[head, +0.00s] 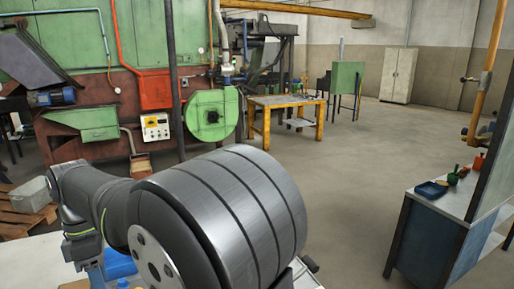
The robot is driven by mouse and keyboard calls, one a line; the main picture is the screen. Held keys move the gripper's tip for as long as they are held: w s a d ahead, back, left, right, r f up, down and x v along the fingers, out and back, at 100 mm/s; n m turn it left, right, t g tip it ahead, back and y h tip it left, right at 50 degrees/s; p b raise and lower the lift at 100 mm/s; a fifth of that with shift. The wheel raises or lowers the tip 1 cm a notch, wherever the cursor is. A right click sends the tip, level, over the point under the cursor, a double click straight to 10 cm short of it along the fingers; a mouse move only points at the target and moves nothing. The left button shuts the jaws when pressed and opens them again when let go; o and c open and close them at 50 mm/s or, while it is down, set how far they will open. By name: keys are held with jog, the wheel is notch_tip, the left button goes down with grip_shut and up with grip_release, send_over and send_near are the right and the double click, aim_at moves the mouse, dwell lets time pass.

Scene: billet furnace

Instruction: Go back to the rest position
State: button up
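My arm (90,205) fills the lower left and middle of the head view. It is bent, and a large grey banded cylindrical section lies close to the camera. I cannot make out my gripper or its fingers in this view. The cylindrical section hides much of the surface below it, so I cannot tell whether anything is held.
A pale work surface (30,262) with a blue object (119,264) lies below my arm. Behind stands a green and dark red furnace (70,45). A yellow table (283,101) stands farther back. A bench (428,240) with small items is at right. The middle floor is clear.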

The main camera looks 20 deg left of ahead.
jog(key=f, duration=0.5)
jog(key=s+d+f, duration=0.1)
jog(key=f, duration=0.4)
jog(key=s+d+f, duration=0.1)
jog(key=f, duration=0.4)
jog(key=shift+d+f, duration=0.15)
jog(key=shift+d, duration=0.05)
jog(key=shift+w+m, duration=0.35)
jog(key=shift+m, duration=0.15)
jog(key=shift+w+d+r+m+g+y, duration=0.15)
jog(key=shift+w+d+r+m+y, duration=0.45)
jog(key=shift+m, duration=1.25)
jog(key=shift+w+d+r+m+g+y, duration=0.15)
jog(key=shift+w+d+r+m, duration=0.2)
jog(key=shift+d+m, duration=1)
jog(key=shift+w+d+r+m+g+y, duration=0.1)
jog(key=shift+w+d+r+m+y, duration=0.3)
jog(key=shift+m, duration=1.9)
jog(key=shift+a, duration=0.1)
